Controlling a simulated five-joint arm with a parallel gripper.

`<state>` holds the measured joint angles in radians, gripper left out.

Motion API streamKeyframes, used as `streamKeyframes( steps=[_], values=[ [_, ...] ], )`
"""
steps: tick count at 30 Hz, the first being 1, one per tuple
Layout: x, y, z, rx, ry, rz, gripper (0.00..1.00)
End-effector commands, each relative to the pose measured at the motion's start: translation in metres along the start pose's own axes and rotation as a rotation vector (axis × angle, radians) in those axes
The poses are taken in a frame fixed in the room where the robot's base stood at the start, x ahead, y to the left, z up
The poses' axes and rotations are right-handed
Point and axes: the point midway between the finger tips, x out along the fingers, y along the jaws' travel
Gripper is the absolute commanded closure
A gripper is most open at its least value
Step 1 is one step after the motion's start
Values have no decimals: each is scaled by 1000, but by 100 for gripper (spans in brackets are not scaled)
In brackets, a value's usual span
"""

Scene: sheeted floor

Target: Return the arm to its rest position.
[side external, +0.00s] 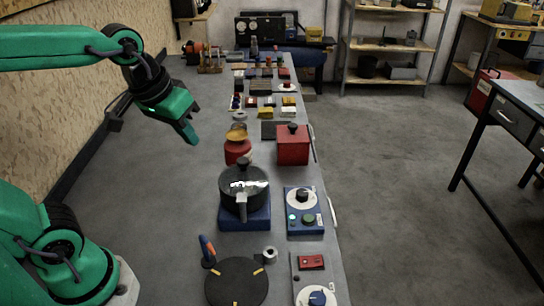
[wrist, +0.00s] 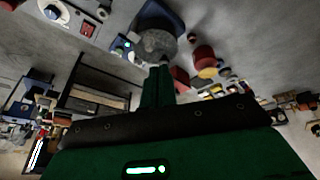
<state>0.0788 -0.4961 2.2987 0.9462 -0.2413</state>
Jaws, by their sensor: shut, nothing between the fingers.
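My gripper (side external: 190,131) is green and hangs in the air at the upper left of the side external view, pointing down and to the right. It is left of the long row of objects and apart from all of them. In the wrist view my gripper (wrist: 158,72) shows its two green fingers together, with nothing between them. My green arm reaches in from the left edge.
A dark pot (side external: 243,190) on a blue base, a red canister (side external: 237,150), a red box (side external: 292,145) and a blue control box (side external: 304,210) stand right of my gripper. A black disc (side external: 236,284) lies in front.

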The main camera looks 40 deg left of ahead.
Motion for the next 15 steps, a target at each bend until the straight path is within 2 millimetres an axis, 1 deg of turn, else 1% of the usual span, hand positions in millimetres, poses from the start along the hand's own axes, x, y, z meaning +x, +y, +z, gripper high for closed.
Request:
streamKeyframes(
  steps=[1,6,10,15],
  values=[
    [-3,-6,9,22,20,-1,100],
    [-6,-20,32,101,66,-10,100],
    [-5,-27,44,143,90,-17,100],
    [-4,-31,52,169,102,-22,100]
  ],
)
